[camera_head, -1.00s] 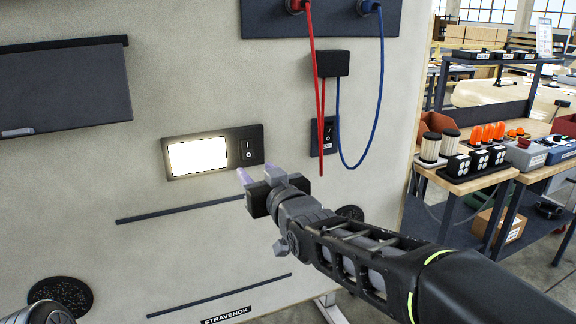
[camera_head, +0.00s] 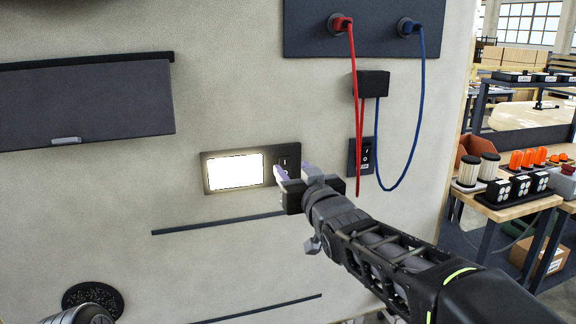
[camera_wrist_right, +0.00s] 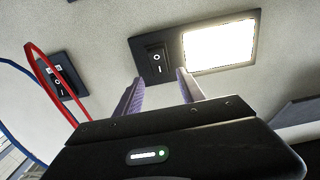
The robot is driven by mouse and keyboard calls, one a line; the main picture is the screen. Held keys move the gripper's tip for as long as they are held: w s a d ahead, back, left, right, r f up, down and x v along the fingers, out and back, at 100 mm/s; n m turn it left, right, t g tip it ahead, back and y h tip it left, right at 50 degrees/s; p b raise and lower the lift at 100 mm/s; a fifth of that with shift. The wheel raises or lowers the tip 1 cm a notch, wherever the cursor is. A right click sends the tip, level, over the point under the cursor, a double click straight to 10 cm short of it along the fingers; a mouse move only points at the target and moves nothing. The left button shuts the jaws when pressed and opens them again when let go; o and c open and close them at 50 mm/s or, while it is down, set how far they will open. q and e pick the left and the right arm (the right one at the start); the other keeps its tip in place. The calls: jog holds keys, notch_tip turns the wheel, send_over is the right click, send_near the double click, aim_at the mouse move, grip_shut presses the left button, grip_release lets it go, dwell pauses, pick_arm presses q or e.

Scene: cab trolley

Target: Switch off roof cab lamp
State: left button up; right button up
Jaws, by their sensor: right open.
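The roof cab lamp (camera_head: 236,172) is a bright, lit white rectangle in a dark frame on the pale panel. Its black rocker switch (camera_head: 285,161) sits at the right end of that frame, partly behind my fingers in the head view. In the right wrist view the lamp (camera_wrist_right: 220,45) glows at the upper right, and the switch (camera_wrist_right: 156,62) with its I and O marks lies just beyond the fingertips. My right gripper (camera_head: 296,170) is open and empty, its pale purple fingers pointing at the switch; contact cannot be told. My left gripper is not in view.
A second rocker switch (camera_head: 362,156) is on the panel to the right, beside a hanging red cable (camera_head: 356,120) and a looped blue cable (camera_head: 378,140). A dark hinged flap (camera_head: 85,105) is at upper left. A bench (camera_head: 520,207) with parts stands at right.

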aim_at(285, 162)
jog(key=shift+p+x, duration=0.45)
jog(key=shift+x, duration=1.65)
grip_shut()
